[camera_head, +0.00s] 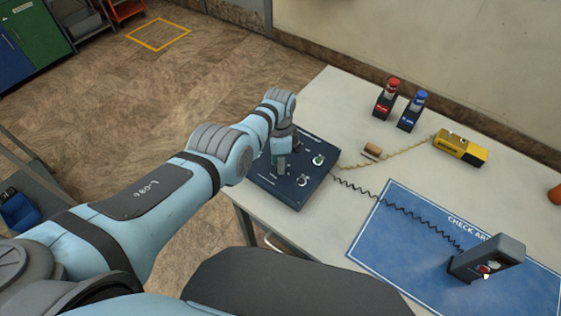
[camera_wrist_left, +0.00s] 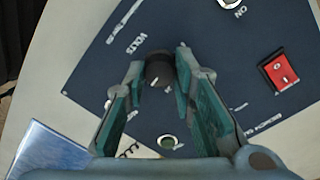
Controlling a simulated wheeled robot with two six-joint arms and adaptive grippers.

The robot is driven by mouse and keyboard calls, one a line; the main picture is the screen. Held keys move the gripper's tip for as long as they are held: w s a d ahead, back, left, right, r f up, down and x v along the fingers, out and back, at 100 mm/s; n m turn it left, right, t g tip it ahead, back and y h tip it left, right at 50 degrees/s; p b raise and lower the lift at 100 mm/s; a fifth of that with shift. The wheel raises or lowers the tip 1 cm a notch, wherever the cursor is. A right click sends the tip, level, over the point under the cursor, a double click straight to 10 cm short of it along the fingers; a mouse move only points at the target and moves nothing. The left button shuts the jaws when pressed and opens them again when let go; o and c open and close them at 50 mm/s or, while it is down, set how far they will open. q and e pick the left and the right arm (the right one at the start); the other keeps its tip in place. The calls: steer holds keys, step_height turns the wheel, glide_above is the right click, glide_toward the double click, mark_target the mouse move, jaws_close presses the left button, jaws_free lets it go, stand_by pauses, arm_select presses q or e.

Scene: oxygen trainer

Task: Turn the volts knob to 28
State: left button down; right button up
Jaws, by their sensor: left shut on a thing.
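The dark blue trainer panel (camera_head: 272,188) lies on the near left part of the table. In the left wrist view, the black volts knob (camera_wrist_left: 159,70) sits on the panel next to the printed word VOLTS. A small white pointer mark shows on the knob; I cannot read the scale numbers around it. My left gripper (camera_head: 279,164) reaches down onto the panel, hiding the knob in the head view. In the left wrist view, its green-padded fingers (camera_wrist_left: 159,62) are on both sides of the knob, shut on it. My right gripper is not in view.
A red rocker switch (camera_wrist_left: 281,82) is on the panel to the right. A coiled black cord runs from the panel to a grey handheld device (camera_head: 487,258) on the blue mat (camera_head: 385,240). A yellow meter (camera_head: 461,148) and red and blue-topped holders stand farther back.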

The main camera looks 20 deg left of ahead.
arm_select(q)
steer(key=shift+s+m, duration=0.1)
steer(key=shift+m, duration=0.9)
steer(key=c, duration=1.3)
jaws_free()
steer(key=shift+c, duration=0.2)
steer(key=shift+w+r, duration=0.2)
steer(key=shift+r, duration=0.35)
step_height(320, 180, up, 11)
